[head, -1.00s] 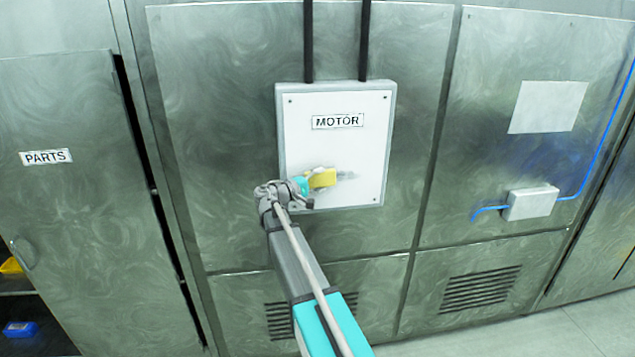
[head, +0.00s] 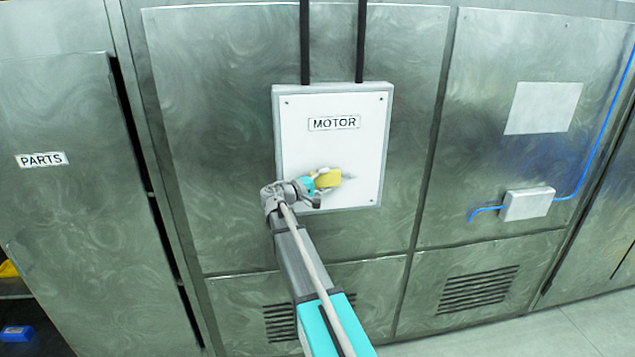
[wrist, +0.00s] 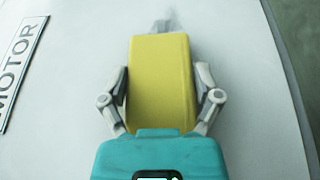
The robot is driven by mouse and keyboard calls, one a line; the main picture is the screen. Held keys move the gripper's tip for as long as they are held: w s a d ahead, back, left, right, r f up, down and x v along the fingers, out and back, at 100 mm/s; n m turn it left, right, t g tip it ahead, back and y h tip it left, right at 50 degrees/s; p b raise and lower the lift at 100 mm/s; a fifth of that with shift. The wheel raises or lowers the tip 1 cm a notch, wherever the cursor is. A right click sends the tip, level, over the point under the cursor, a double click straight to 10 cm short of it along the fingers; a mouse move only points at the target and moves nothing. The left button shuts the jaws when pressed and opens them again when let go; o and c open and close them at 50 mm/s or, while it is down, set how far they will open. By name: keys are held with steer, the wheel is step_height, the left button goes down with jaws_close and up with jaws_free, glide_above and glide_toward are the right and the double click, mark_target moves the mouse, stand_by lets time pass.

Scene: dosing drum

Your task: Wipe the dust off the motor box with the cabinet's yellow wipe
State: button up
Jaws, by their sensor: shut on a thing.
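The motor box (head: 357,108) is a white panel with a grey edge and a MOTOR label (head: 334,123), fixed to the steel wall. My gripper (head: 318,180) is at the lower middle of the box, shut on the yellow wipe (head: 326,177). In the wrist view the fingers (wrist: 161,95) hold the wipe (wrist: 160,80) from both sides, with the white box face (wrist: 240,60) behind it. A grey dust smear (wrist: 163,22) shows just beyond the wipe's far edge. I cannot tell whether the wipe touches the face.
Two dark conduits (head: 360,40) run up from the box. A PARTS cabinet (head: 60,120) stands at the left, its lower part open on a blue item (head: 15,333). A small grey box (head: 528,203) with a blue cable is at the right. Vents (head: 480,288) are below.

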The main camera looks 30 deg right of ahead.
mark_target(336, 180)
steer(key=shift+s+d, duration=0.1)
steer(key=shift+d, duration=0.35)
steer(key=shift+d, duration=0.15)
steer(key=shift+s+d, duration=0.2)
steer(key=shift+d, duration=0.6)
steer(key=shift+s+d, duration=0.15)
steer(key=shift+d, duration=0.6)
steer(key=shift+d, duration=0.1)
steer(key=shift+s+d, duration=0.3)
steer(key=shift+d, duration=0.5)
steer(key=shift+s+d, duration=0.25)
steer(key=shift+d, duration=0.55)
steer(key=shift+d, duration=0.1)
steer(key=shift+s+d, duration=0.3)
steer(key=shift+d, duration=0.5)
steer(key=shift+s+d, duration=0.25)
steer(key=shift+d, duration=0.55)
steer(key=shift+w+a, duration=0.1)
steer(key=shift+w, duration=0.1)
